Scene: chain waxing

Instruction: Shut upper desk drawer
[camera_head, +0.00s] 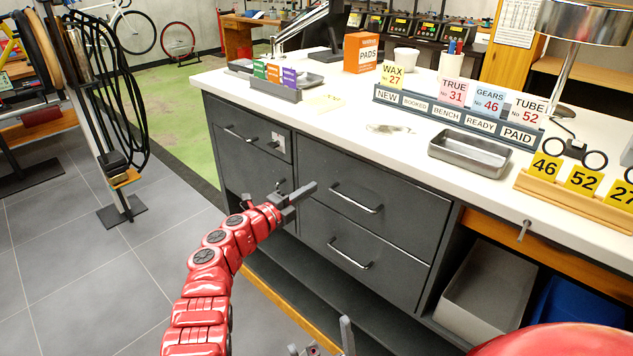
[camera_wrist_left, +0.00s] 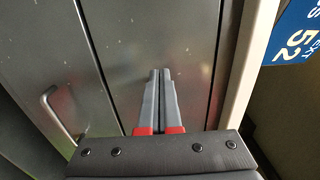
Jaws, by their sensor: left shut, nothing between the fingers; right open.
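The desk has a wide dark grey upper drawer (camera_head: 400,205) with a bar handle (camera_head: 355,198). Its front looks about flush with the lower drawer (camera_head: 385,277); a small gap cannot be told. My left gripper (camera_head: 308,192) is shut and empty, in front of the drawer fronts near the left edge of the wide drawers. In the left wrist view its fingers (camera_wrist_left: 160,75) point at a grey front panel (camera_wrist_left: 150,35), with a handle (camera_wrist_left: 60,115) to the left. Contact cannot be told. My right gripper (camera_head: 322,347) is open and empty, low at the bottom edge.
A narrower drawer (camera_head: 235,128) with a lock is at the desk's left. The white desktop (camera_head: 345,125) holds a metal tray (camera_head: 470,152), a label rack (camera_head: 455,113) and an orange box (camera_head: 362,53). A grey bin (camera_head: 485,290) stands under the right side.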

